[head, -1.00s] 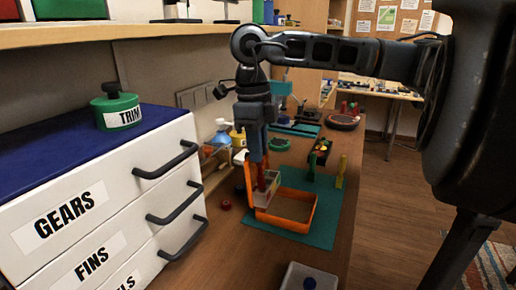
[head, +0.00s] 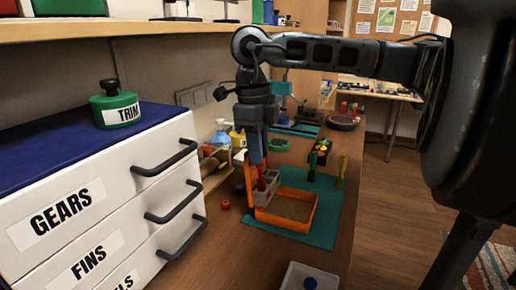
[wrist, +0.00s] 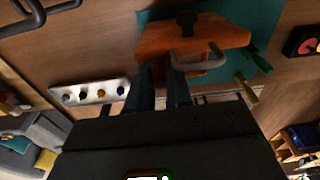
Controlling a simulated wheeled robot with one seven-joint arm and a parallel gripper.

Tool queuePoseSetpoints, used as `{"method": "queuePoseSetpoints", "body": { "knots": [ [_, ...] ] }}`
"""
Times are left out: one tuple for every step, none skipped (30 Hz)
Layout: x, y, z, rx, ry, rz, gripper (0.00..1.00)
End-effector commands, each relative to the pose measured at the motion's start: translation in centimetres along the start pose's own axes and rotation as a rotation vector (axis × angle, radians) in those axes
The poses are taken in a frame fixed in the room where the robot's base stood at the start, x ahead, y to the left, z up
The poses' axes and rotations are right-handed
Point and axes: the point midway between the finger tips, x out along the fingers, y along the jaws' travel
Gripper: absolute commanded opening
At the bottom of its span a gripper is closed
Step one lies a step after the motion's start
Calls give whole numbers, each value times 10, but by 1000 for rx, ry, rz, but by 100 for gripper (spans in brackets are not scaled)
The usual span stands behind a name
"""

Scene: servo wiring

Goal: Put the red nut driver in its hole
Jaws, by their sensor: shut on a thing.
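In the head view my gripper (head: 259,166) points down at the left back side of an open orange box (head: 288,222). It is shut on the red nut driver (head: 262,183), whose red part shows just below the fingers. The driver is roughly upright, in front of or inside a small grey holder (head: 268,194); I cannot tell whether its tip is in a hole.
The box stands on a teal mat (head: 323,222). A green driver (head: 312,166) and a yellow-green one (head: 341,171) stand to its right. A white drawer cabinet (head: 110,215) is close on the left. A red knob-like piece (head: 225,204) lies between.

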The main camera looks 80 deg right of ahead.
Motion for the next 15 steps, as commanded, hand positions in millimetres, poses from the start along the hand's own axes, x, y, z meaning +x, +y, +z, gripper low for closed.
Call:
{"method": "queuePoseSetpoints", "body": {
  "knots": [
    [1, 0, 0, 0, 0, 0, 0],
    [2, 0, 0, 0, 0, 0, 0],
    [2, 0, 0, 0, 0, 0, 0],
    [2, 0, 0, 0, 0, 0, 0],
    [3, 0, 0, 0, 0, 0, 0],
    [3, 0, 0, 0, 0, 0, 0],
    [3, 0, 0, 0, 0, 0, 0],
    [4, 0, 0, 0, 0, 0, 0],
    [4, 0, 0, 0, 0, 0, 0],
    [4, 0, 0, 0, 0, 0, 0],
    [5, 0, 0, 0, 0, 0, 0],
    [5, 0, 0, 0, 0, 0, 0],
    [6, 0, 0, 0, 0, 0, 0],
    [6, 0, 0, 0, 0, 0, 0],
    [6, 0, 0, 0, 0, 0, 0]
  ]
}}
